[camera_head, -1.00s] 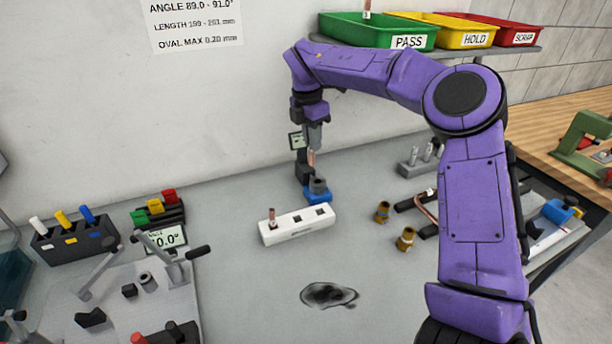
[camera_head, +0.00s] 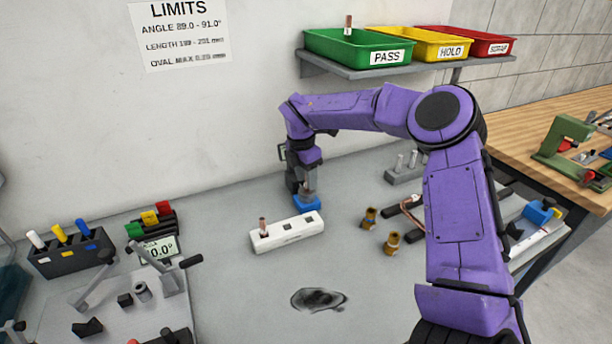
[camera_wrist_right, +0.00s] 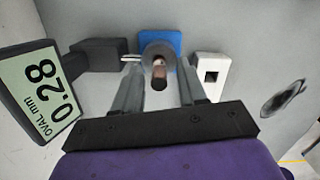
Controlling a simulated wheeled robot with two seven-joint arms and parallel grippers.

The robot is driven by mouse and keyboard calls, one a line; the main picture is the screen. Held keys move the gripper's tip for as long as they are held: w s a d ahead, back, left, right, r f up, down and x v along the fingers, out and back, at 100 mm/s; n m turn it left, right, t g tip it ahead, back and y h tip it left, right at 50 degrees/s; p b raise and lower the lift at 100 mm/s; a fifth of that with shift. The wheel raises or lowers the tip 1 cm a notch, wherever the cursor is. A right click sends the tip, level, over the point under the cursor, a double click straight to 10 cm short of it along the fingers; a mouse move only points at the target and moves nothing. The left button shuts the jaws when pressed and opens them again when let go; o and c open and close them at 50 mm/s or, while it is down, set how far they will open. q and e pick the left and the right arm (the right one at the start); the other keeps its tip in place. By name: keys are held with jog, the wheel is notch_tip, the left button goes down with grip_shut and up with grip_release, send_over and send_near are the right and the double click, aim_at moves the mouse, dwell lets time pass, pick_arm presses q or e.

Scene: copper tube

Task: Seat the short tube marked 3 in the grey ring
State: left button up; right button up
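In the right wrist view, a short copper tube (camera_wrist_right: 159,74) stands between the fingers of my right gripper (camera_wrist_right: 158,82), with a gap on each side. It lines up with the grey ring (camera_wrist_right: 149,50) on its blue base (camera_wrist_right: 173,37) and appears to sit in it; how deep I cannot tell. No number is readable on the tube. The right gripper (camera_head: 308,184) is open and low over the blue base (camera_head: 307,203) in the head view, where it hides most of the ring. The gauge display (camera_wrist_right: 46,95) reads 0.28. My left gripper is out of view.
A white block (camera_head: 287,232) holds another short tube (camera_head: 262,225) in its left hole; its other two holes are empty. Brass fittings (camera_head: 393,243) lie to the right. Green, yellow and red bins stand on the shelf (camera_head: 430,67). Front middle bench is clear except for a dark stain.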

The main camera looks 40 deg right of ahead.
notch_tip(320, 180, up, 12)
jog(key=a+b, duration=0.1)
jog(key=shift+w, duration=0.15)
jog(key=shift+a+f, duration=0.15)
jog(key=shift+a, duration=0.05)
dwell(0.4)
